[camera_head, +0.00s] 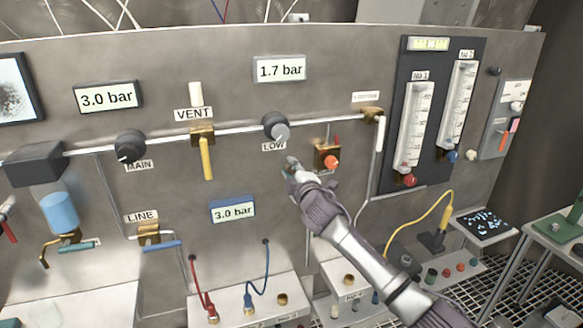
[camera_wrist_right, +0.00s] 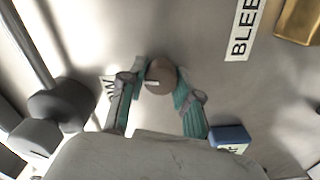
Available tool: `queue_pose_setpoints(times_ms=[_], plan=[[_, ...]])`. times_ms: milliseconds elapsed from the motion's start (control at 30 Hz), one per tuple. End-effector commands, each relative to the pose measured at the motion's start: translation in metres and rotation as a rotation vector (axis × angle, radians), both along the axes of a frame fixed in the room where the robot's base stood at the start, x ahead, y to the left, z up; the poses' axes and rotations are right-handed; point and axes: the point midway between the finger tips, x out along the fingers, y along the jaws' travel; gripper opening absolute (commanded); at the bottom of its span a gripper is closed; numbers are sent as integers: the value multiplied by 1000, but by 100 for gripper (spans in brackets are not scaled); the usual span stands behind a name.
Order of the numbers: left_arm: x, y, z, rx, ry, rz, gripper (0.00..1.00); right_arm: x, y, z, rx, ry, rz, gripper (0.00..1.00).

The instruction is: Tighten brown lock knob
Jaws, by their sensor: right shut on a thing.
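The brown lock knob (camera_wrist_right: 160,76) shows in the right wrist view as a small round knob with a pale mark on its face, on the grey panel. My right gripper (camera_wrist_right: 160,88) has its green-padded fingers on either side of the knob and is shut on it. In the head view my right gripper (camera_head: 291,166) is at the panel just below the LOW label (camera_head: 273,147), and it hides the knob. My left gripper is not in view.
The black LOW regulator knob (camera_head: 275,128) sits just above my gripper. The brass valve with an orange knob (camera_head: 331,162) is close on its right. The VENT valve's yellow handle (camera_head: 207,158) hangs to the left. A blue-framed 3.0 bar display (camera_head: 233,211) is below left.

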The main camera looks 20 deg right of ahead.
Motion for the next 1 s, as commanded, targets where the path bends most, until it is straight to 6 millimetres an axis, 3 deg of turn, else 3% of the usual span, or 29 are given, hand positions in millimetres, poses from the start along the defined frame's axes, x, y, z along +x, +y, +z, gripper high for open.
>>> queue_pose_setpoints(times_ms=[333, 867, 900, 1000], plan=[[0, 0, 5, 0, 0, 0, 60, 0, 0, -1, -135, -4, 0, 0], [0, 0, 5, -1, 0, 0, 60, 0, 0, -2, -156, -4, 0, 0], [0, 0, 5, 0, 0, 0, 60, 0, 0, -2, -156, -4, 0, 37], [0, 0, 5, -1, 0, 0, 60, 0, 0, -1, -156, -4, 0, 54]])
